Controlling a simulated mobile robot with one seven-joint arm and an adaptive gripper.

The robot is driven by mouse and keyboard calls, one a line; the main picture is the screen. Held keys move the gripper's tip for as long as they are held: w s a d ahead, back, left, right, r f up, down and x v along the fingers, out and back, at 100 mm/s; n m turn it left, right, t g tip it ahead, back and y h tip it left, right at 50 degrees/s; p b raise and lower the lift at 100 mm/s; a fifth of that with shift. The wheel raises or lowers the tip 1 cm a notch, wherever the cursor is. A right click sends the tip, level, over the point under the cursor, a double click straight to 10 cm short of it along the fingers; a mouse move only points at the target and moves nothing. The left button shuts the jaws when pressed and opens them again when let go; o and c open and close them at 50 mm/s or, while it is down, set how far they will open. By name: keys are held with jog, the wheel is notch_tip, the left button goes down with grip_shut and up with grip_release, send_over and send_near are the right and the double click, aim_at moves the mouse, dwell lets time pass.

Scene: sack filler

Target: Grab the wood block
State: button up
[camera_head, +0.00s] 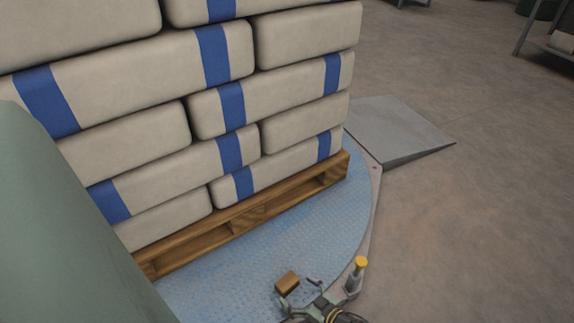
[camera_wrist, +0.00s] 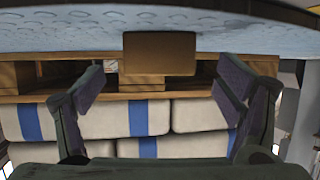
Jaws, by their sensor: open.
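The wood block (camera_head: 287,281) is a small brown block over the blue round plate (camera_head: 300,225), near the plate's front edge. My gripper (camera_head: 298,291) is just in front of it at the bottom of the head view, with its fingers spread. In the wrist view, the block (camera_wrist: 160,53) shows centred ahead of my open gripper (camera_wrist: 160,80). It is narrower than the gap between the fingers. The fingers appear apart from the block, and nothing is held. The block's underside contact is not clear.
A wooden pallet (camera_head: 250,212) stacked with pale, blue-banded sacks (camera_head: 288,90) stands behind the block. A yellow-capped post (camera_head: 360,263) stands close to the right of my gripper. A grey ramp (camera_head: 398,128) is at the right.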

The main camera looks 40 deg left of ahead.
aim_at(292, 286)
jog(key=x, duration=0.1)
jog(key=b+x, duration=0.1)
jog(key=x, duration=0.3)
jog(key=shift+a+r, duration=0.25)
jog(key=shift+a, duration=0.05)
jog(key=shift+c, duration=0.6)
jog(key=c, duration=1.1)
